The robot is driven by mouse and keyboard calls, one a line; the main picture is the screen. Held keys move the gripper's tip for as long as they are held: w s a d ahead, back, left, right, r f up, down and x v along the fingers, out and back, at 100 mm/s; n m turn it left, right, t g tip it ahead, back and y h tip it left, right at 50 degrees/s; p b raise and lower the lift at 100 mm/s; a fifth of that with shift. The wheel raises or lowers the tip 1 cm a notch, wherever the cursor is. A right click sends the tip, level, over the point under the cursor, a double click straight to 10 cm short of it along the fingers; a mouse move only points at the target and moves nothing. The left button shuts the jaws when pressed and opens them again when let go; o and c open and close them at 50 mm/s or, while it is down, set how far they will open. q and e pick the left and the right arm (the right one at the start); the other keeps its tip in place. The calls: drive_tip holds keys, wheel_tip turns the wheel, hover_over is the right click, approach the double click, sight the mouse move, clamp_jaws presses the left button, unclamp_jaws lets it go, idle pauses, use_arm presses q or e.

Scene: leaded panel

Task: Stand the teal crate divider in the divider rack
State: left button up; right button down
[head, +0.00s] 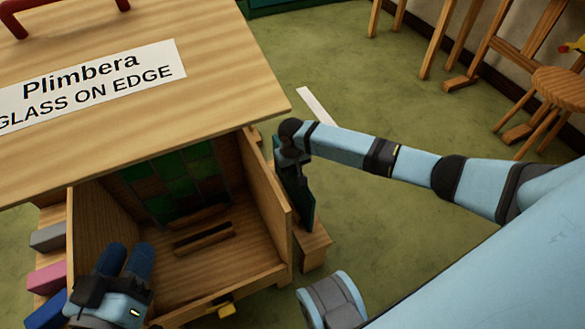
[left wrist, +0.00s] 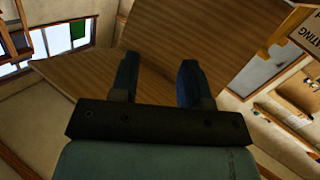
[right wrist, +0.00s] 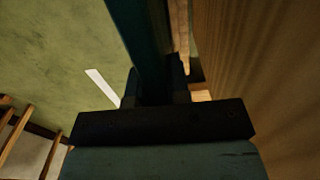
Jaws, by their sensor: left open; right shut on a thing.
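The teal crate divider (head: 307,199) is a flat dark teal board, upright on edge just outside the right wall of the wooden crate. My right gripper (head: 291,158) is shut on its upper part. In the right wrist view the divider (right wrist: 143,35) runs up between the fingers, close to the wooden wall. A low wooden piece (head: 315,247), perhaps the divider rack, stands under the divider; I cannot tell whether they touch or whether a slot holds it. My left gripper (head: 127,255) is open and empty at the crate's front left; its two fingers (left wrist: 157,85) show apart.
The crate's lid (head: 215,85), labelled "Plimbera GLASS ON EDGE", overhangs the opening. Inside are a green leaded panel (head: 175,180) and a slotted wooden block (head: 205,238). Grey, pink (head: 47,278) and blue blocks sit at the left. Green floor (head: 390,270) is open at the right.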

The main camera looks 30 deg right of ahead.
drive_tip(key=shift+f, duration=0.15)
drive_tip(key=c, duration=1)
unclamp_jaws()
use_arm(q)
wheel_tip(320, 180, up, 9)
drive_tip(key=t+p, duration=0.3)
drive_tip(key=p, duration=0.3)
drive_tip(key=shift+s+a+n+t, duration=0.15)
drive_tip(key=shift+a+n+t, duration=0.2)
drive_tip(key=shift+n+t, duration=0.05)
use_arm(e)
wheel_tip(320, 180, up, 14)
use_arm(q)
drive_tip(key=shift+r, duration=0.1)
use_arm(e)
drive_tip(key=shift+f, duration=0.15)
